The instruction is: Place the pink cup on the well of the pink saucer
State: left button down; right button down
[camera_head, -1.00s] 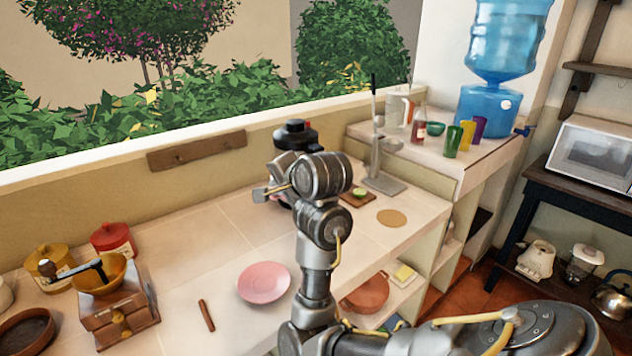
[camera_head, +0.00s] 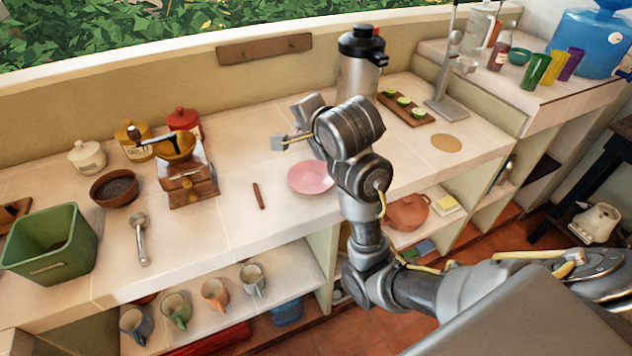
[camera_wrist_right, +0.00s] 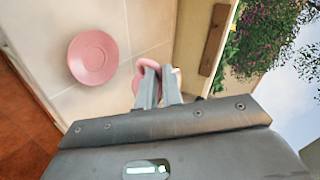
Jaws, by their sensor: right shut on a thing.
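The pink saucer (camera_head: 309,178) lies flat on the tiled counter, partly behind my right arm; its well is empty. It also shows in the right wrist view (camera_wrist_right: 93,57), left of the fingers. My right gripper (camera_head: 280,142) is over the counter, behind the saucer in the head view. In the right wrist view its fingers (camera_wrist_right: 159,86) are shut on the pink cup (camera_wrist_right: 139,81), which is mostly hidden behind them. In the head view the cup is almost wholly hidden by the gripper and wrist. My left gripper is not in view.
A black-topped flask (camera_head: 358,65) stands behind my right wrist. A wooden board (camera_head: 405,106) with green slices lies to its right. A cinnamon-coloured stick (camera_head: 258,196) lies left of the saucer, and a coffee grinder (camera_head: 187,180) stands further left.

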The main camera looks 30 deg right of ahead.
aim_at(311, 183)
jog(key=k, duration=0.3)
jog(key=u, duration=2.85)
jog(key=k, duration=1.55)
jog(key=z, duration=1.05)
